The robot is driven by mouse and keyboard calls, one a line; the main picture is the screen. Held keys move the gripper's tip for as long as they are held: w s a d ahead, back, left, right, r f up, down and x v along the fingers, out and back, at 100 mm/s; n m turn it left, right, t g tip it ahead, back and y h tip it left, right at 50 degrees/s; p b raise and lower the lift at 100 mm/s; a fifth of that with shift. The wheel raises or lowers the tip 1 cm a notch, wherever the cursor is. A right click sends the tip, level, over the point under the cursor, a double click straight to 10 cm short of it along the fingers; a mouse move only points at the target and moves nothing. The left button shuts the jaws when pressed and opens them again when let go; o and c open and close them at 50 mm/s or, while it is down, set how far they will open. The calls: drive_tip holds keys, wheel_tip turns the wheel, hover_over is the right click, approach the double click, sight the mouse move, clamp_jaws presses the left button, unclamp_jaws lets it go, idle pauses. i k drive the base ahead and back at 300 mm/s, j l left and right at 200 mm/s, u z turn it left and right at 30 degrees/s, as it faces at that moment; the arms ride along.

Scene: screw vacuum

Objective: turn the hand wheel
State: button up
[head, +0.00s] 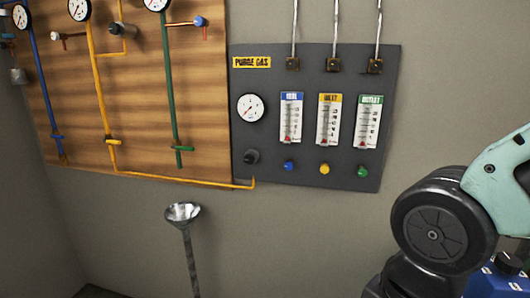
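I cannot make out a clear hand wheel in the head view. A small black round knob (251,156) sits at the lower left of the dark "PURGE GAS" panel (310,60). A blue object (478,284) with a dark round cap (509,263) shows partly at the lower right corner, behind my arm. I cannot tell if that cap is a wheel. My arm crosses the right side of the view, but my gripper is outside it.
The panel carries a gauge (251,108) and three flow meters, with blue, yellow and green knobs below. A wooden board (135,75) with coloured pipes hangs at left. A metal funnel (183,214) on a pipe stands below. The wall's lower middle is clear.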

sight(508, 263)
drive_tip(key=k+l+z, duration=0.25)
drive_tip(key=z, duration=0.25)
drive_tip(key=k+l+z, duration=0.45)
drive_tip(key=i+l+u, duration=0.1)
drive_tip(key=u, duration=0.25)
drive_tip(key=i+l+u, duration=0.2)
drive_tip(key=u, duration=0.15)
drive_tip(key=i+l+u, duration=0.2)
drive_tip(key=u, duration=0.15)
drive_tip(key=i, duration=0.1)
